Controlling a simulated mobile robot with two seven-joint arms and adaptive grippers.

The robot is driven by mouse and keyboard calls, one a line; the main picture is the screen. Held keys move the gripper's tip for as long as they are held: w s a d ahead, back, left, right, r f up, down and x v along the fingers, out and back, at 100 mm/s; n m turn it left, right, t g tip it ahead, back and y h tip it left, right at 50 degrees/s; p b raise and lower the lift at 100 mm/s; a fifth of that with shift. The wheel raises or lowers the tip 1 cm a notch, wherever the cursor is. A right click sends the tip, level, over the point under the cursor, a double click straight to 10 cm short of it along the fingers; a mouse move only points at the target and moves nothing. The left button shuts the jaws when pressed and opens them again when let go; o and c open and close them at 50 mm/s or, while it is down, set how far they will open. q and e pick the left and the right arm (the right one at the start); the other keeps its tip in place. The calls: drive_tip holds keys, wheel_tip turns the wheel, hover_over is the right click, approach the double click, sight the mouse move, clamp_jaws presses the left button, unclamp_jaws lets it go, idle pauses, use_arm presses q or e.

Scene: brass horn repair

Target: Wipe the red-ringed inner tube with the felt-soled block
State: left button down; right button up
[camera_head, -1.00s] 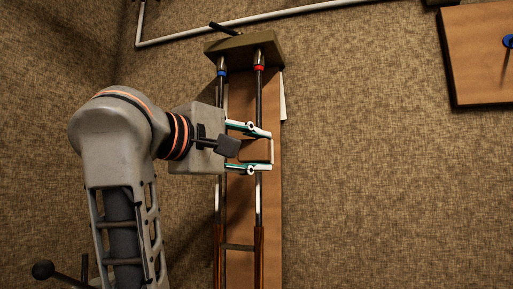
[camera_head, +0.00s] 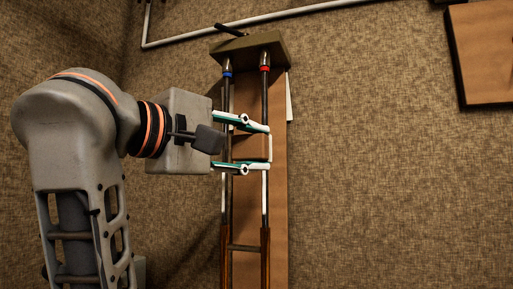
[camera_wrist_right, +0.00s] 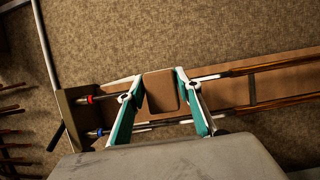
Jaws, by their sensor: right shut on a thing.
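My right gripper (camera_head: 268,148) reaches in from the left, shut on a brown block (camera_head: 250,147). In the right wrist view the block (camera_wrist_right: 161,92) sits between the two green-and-white fingers. A thin white edge shows on its right side in the head view; its underside is hidden. The red-ringed inner tube (camera_head: 265,100) runs down from the red ring at the upper end. The block and fingertips lie across the line of this tube. I cannot tell whether the block touches it. The blue-ringed tube (camera_head: 227,95) runs parallel on the left, partly behind the gripper. My left gripper is out of view.
An olive end block (camera_head: 248,50) holds both tubes' upper ends above a long brown board (camera_head: 279,200). A crossbar (camera_head: 245,248) joins the lower brass tubes. A brown panel (camera_head: 490,55) is at upper right. The carpet between is clear.

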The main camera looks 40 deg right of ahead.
idle(0.3)
drive_tip(key=shift+s+a, duration=0.35)
drive_tip(key=shift+a, duration=0.35)
drive_tip(key=shift+s+a, duration=0.3)
drive_tip(key=shift+a, duration=0.35)
